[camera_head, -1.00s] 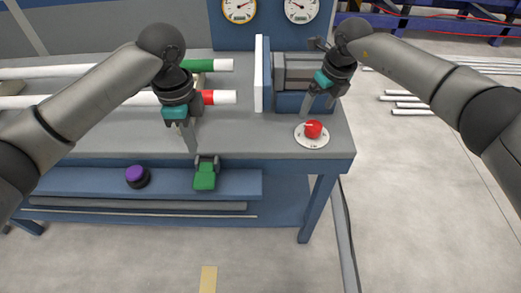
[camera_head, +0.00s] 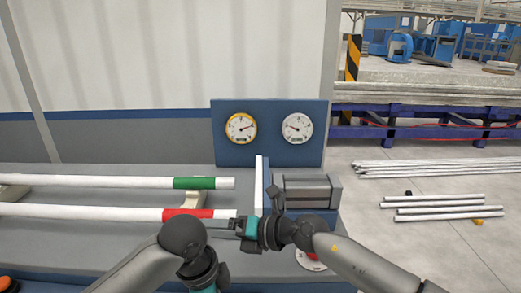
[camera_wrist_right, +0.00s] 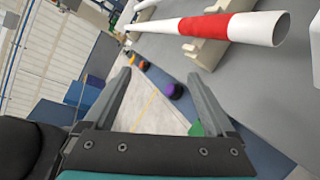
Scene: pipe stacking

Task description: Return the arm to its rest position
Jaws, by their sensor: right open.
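My right arm reaches in from the lower right in the head view, its gripper (camera_head: 222,227) pointing left near the end of the red-banded white pipe (camera_head: 110,212). In the right wrist view the two fingers of this gripper (camera_wrist_right: 163,85) are spread with nothing between them. The red-banded pipe (camera_wrist_right: 205,25) lies beyond them at the top, apart from the fingers. My left arm comes in from the lower left. Its gripper (camera_head: 205,287) is cut off by the bottom edge, so its fingers are hidden.
A green-banded pipe (camera_head: 100,181) lies behind the red-banded one on the grey bench. A white upright plate (camera_head: 259,185) and a grey block (camera_head: 305,192) stand at the right. A dial (camera_head: 310,262) is partly covered by my right arm. Two gauges (camera_head: 241,128) are behind.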

